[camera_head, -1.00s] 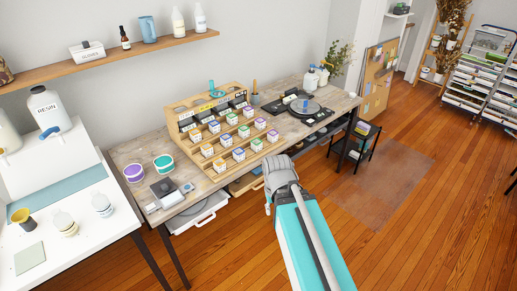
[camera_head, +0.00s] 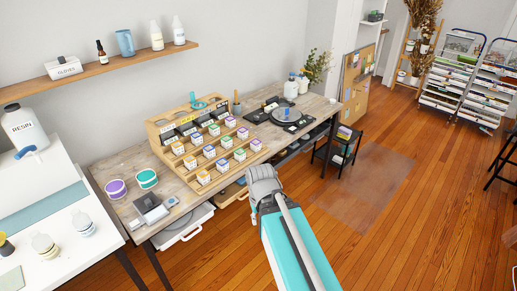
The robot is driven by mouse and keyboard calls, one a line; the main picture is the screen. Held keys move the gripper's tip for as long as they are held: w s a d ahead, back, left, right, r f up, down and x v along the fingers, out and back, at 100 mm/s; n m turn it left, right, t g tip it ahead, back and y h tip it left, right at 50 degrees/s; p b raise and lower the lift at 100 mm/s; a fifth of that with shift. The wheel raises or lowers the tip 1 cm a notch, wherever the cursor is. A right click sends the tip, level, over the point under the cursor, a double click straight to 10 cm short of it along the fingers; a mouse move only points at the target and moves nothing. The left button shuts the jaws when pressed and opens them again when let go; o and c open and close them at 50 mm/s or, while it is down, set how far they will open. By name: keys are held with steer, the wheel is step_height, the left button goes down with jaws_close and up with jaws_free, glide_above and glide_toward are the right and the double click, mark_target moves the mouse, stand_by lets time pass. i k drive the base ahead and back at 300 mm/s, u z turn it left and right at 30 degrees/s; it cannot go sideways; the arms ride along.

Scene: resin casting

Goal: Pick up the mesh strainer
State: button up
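A small teal ring-shaped piece with an upright handle (camera_head: 197,102) sits at the top back of the wooden stepped rack (camera_head: 160,128). It looks like the mesh strainer, but it is too small for me to make out any mesh. My arm reaches in from the bottom of the picture, and my gripper (camera_head: 254,214) is at its far end, in front of the workbench and to the right of and nearer than the rack. The gripper is well apart from the teal piece. Its fingers are mostly hidden by the grey wrist, so I cannot tell whether they are open.
The rack holds several small labelled jars on the wooden workbench (camera_head: 120,208). Purple (camera_head: 116,188) and green (camera_head: 147,178) tubs and a scale (camera_head: 150,208) stand left. A turntable (camera_head: 287,115) is right. A white table (camera_head: 105,240) adjoins.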

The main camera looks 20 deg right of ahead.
mark_target(199, 105)
steer(key=u, duration=0.15)
steer(key=i, duration=2.15)
steer(key=u, duration=0.1)
